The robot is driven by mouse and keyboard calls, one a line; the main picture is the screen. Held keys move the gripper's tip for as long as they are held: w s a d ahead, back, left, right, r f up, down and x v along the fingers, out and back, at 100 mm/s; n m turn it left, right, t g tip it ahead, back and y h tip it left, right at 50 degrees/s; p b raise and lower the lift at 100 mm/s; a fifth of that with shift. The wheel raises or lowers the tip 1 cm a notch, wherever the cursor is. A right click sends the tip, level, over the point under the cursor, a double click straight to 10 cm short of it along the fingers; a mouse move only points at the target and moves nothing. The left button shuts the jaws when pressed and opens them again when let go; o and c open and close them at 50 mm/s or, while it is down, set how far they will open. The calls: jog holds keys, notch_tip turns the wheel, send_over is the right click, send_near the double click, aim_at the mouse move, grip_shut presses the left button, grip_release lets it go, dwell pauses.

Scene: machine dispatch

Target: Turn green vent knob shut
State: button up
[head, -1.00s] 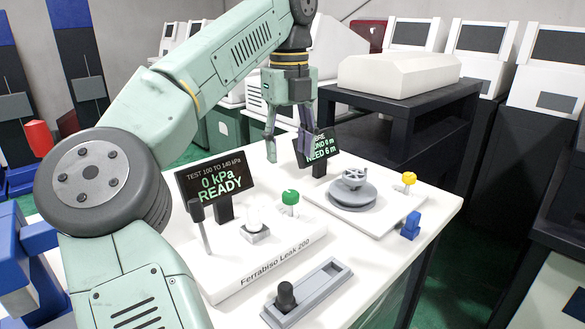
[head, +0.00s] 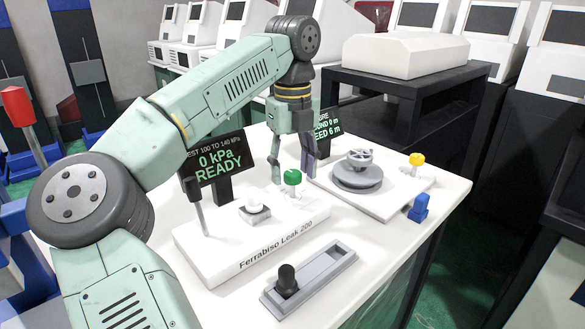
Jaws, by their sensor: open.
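The green vent knob (head: 293,177) stands upright at the back right corner of the white Ferrabiso Leak 200 unit (head: 240,271). My gripper (head: 293,178) points down just behind and above the knob, with its fingers apart and nothing between them that I can make out. One finger shows to the left of the knob and the other to its right. Whether the fingers are level with the knob or farther back, I cannot tell. The unit's display (head: 217,166) reads 0 kPa READY, with TEST 100 TO 140 kPa partly cut off.
A grey tray with a black knob (head: 286,280) lies in front. A reel with a crank (head: 358,172), a yellow knob (head: 416,160) and a blue block (head: 419,208) are at the right.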

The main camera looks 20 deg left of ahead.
jog(key=shift+f, duration=0.1)
jog(key=shift+c, duration=0.6)
jog(key=c, duration=1)
jog(key=shift+c, duration=0.2)
jog(key=shift+m+p, duration=0.4)
jog(key=m+p, duration=0.2)
jog(key=shift+r+m, duration=0.2)
jog(key=shift+m, duration=0.1)
jog(key=m+p, duration=0.3)
jog(key=m, duration=0.2)
jog(key=shift+m, duration=0.3)
jog(key=m+p, duration=0.1)
jog(key=m, duration=0.3)
jog(key=shift+p, duration=0.4)
jog(key=shift+f+m+p, duration=0.1)
jog(key=shift+m+p, duration=0.5)
jog(key=shift+m, duration=1.9)
